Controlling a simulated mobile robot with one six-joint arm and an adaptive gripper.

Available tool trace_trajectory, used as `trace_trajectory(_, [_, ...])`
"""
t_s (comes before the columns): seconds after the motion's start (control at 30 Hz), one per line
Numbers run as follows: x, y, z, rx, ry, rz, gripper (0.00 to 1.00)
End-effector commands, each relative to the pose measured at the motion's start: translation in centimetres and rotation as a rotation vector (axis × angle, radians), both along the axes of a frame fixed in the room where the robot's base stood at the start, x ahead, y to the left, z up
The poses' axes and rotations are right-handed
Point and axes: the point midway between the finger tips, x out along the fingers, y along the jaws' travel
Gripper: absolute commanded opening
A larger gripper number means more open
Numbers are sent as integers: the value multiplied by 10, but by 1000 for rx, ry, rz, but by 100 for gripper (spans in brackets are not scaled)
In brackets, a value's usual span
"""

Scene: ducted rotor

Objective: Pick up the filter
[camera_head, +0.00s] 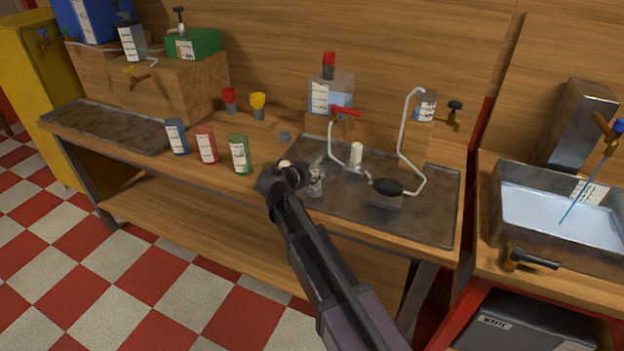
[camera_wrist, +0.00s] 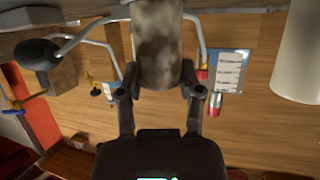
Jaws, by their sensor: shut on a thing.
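My gripper (camera_head: 298,178) is at the front edge of the metal tray on the bench. In the wrist view, my gripper (camera_wrist: 158,92) has one finger on each side of a mottled grey-brown cylinder, which I take to be the filter (camera_wrist: 157,40), and is shut on it. In the head view the filter (camera_head: 316,184) shows beside the fingers, partly hidden. I cannot tell whether its lower end touches the tray. A plain white cylinder (camera_head: 356,154) stands upright farther back on the tray.
A bent pipe with a red handle (camera_head: 345,111) and a black knob (camera_head: 387,187) stand over the metal tray (camera_head: 430,220). Blue, red and green cans (camera_head: 240,155) stand to the left. A water basin (camera_head: 555,215) is at the right. A white cylinder (camera_wrist: 298,50) is close in the wrist view.

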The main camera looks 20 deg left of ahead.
Motion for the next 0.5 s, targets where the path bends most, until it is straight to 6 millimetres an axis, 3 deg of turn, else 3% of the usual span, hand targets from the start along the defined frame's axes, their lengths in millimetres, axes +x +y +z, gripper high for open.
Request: trace_trajectory(0.5, [0,0,15,0,1,0,1])
